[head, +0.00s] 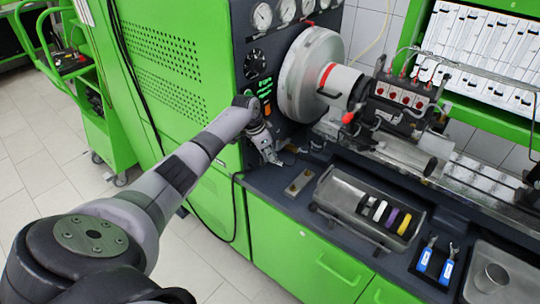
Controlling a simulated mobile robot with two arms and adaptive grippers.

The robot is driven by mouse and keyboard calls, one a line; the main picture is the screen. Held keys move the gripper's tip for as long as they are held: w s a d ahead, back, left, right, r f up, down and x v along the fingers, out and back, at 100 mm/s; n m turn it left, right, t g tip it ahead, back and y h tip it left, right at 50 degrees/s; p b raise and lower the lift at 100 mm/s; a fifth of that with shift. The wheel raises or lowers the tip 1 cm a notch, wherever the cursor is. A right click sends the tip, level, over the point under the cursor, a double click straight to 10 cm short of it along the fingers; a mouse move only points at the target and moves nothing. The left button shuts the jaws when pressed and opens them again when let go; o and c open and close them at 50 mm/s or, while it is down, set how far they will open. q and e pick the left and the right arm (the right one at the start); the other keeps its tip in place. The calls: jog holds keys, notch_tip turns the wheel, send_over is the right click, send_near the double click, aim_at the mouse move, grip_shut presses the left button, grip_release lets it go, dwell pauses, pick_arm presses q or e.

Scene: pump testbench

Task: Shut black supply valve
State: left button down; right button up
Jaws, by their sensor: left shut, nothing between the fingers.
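My left gripper (270,155) is at the corner of the green test bench (185,80), just left of the large grey drum (310,75) and above the dark worktop. Its fingers point down and to the right, and they look shut with nothing visible between them. I cannot make out a black supply valve with certainty. The gripper and wrist cover part of the panel edge there. A black round knob (254,63) sits on the panel above the gripper. My right gripper is not in view.
A metal tray (345,195) with coloured rings stands on the worktop (283,215). Two blue-handled tools (425,260) lie further right, near a sink with a metal cup (490,278). The pump (400,95) is clamped beside the drum. A green trolley (105,140) stands at left.

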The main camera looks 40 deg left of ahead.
pick_arm(q)
jog(key=v, duration=1.2)
jog(key=shift+f, duration=0.1)
